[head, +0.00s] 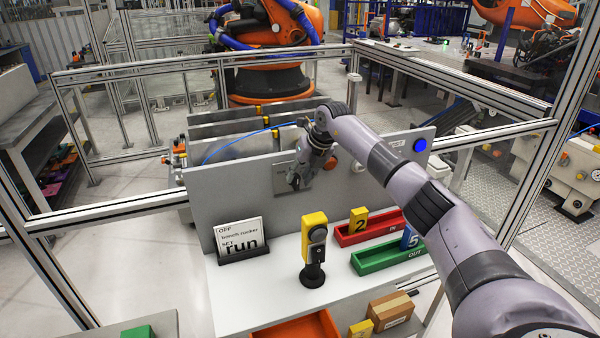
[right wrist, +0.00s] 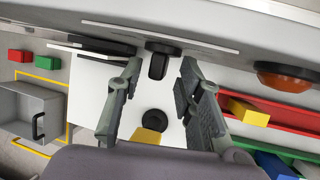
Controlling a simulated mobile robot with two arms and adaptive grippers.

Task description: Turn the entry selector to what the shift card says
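The shift card (head: 240,236) stands in a dark holder at the left of the white shelf. Its legible words include "OFF", "SET" and a large "run"; the second line is small and blurred. The entry selector, a black knob (right wrist: 158,66) on a dark round base, sits on the grey panel (head: 235,195). My right gripper (head: 298,181) is at the panel and largely hides the selector in the head view. In the right wrist view its two fingers (right wrist: 160,78) are apart, with the knob between and slightly beyond their tips; contact is not visible. My left gripper is not in view.
A yellow unit (head: 315,236) on a black stand is below the gripper. Red (head: 348,239) and green (head: 375,262) trays are to its right. A blue button (head: 420,145) is on the panel, and an orange mushroom button (right wrist: 288,76) shows right of the selector.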

